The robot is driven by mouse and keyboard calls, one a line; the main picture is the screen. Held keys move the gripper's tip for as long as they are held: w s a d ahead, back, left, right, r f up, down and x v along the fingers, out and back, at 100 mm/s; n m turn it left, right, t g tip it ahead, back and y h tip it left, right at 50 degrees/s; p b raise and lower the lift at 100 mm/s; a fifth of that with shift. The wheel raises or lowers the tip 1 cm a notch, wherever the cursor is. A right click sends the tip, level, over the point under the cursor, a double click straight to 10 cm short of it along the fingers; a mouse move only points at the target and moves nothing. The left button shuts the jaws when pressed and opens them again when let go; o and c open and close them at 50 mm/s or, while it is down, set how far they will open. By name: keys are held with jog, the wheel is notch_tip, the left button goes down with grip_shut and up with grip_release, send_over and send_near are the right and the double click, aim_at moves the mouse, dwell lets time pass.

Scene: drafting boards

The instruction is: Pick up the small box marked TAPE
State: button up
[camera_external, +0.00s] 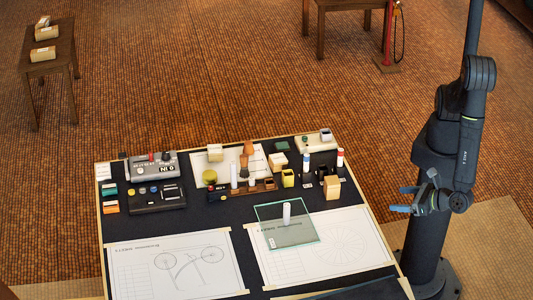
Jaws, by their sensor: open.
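My gripper (404,199) hangs to the right of the drafting board (210,212), its blue fingers apart, empty and pointing left. I cannot read the word TAPE on any box. Small boxes on the board are a cream box (215,152) at the back, another pale box (278,160) near the middle, and a tan box (332,187) at the right. The tan box is the closest of these to my gripper, which is apart from it.
A glass sheet (288,235) with a white upright piece lies in front of the tan box. Upright markers (340,158) stand behind it. A grey device (153,166) and a black one (158,197) fill the left. Drawing sheets (172,266) cover the front.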

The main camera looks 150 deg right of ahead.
jog(key=m+t+y, duration=0.3)
jog(key=m+y, duration=0.7)
jog(key=m, duration=1.8)
send_near(334, 180)
jog(key=shift+x, duration=5.45)
jog(key=shift+c, duration=0.4)
jog(key=c, duration=1)
